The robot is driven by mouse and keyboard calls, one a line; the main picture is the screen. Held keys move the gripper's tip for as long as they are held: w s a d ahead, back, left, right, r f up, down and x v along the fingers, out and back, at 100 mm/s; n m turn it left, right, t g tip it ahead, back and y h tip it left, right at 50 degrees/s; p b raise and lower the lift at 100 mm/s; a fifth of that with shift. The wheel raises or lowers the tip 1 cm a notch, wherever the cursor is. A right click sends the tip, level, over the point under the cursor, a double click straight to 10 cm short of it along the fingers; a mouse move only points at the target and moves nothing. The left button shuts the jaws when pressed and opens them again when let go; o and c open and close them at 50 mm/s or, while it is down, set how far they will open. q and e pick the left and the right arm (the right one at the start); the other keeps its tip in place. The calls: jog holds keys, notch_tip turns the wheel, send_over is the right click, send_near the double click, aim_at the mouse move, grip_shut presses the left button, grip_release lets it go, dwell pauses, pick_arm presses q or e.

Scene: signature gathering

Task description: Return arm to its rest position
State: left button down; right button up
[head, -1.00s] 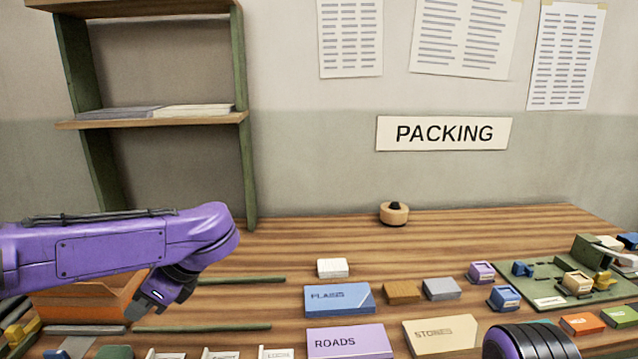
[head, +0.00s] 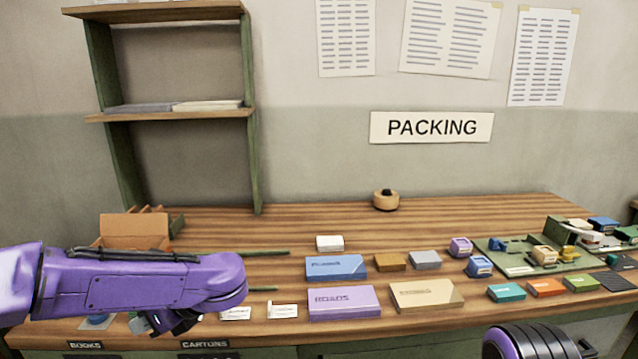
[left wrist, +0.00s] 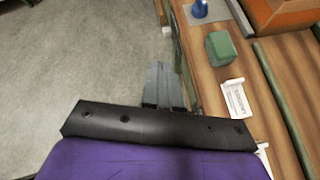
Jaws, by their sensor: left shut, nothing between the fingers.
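My left arm is purple and comes in from the left in the head view. Its dark gripper (head: 170,322) hangs at the table's front edge, above the drawer labels. In the left wrist view the grey fingers of the left gripper (left wrist: 163,82) lie together, shut and empty, over the edge between grey floor and wooden table. Part of my right arm shows at the bottom right of the head view; its gripper is not seen.
The wooden table (head: 300,220) holds a blue box (head: 336,267), a purple ROADS box (head: 344,302), a cream box (head: 426,294) and a green tray (head: 510,268) with small items. A green block (left wrist: 221,47) lies near the left gripper. The shelf (head: 170,116) stands behind.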

pick_arm(q)
jog(key=s+f+m+t+h, duration=0.3)
jog(key=f+m+t, duration=0.5)
jog(key=f+m, duration=1.6)
jog(key=s+f+m+g+h, duration=0.1)
jog(key=s+f+m, duration=0.3)
jog(key=s+m, duration=0.2)
jog(key=s+f+m+g+h, duration=0.2)
jog(key=s+f+m, duration=0.2)
jog(key=s+m, duration=0.3)
jog(key=s+d+f+m+g+h, duration=0.1)
jog(key=s+f+m, duration=0.3)
jog(key=s, duration=0.8)
jog(key=m+g+h, duration=0.1)
jog(key=m, duration=0.1)
jog(key=shift+s+f+m, duration=0.3)
jog(key=shift+s, duration=0.05)
jog(key=shift+w, duration=0.1)
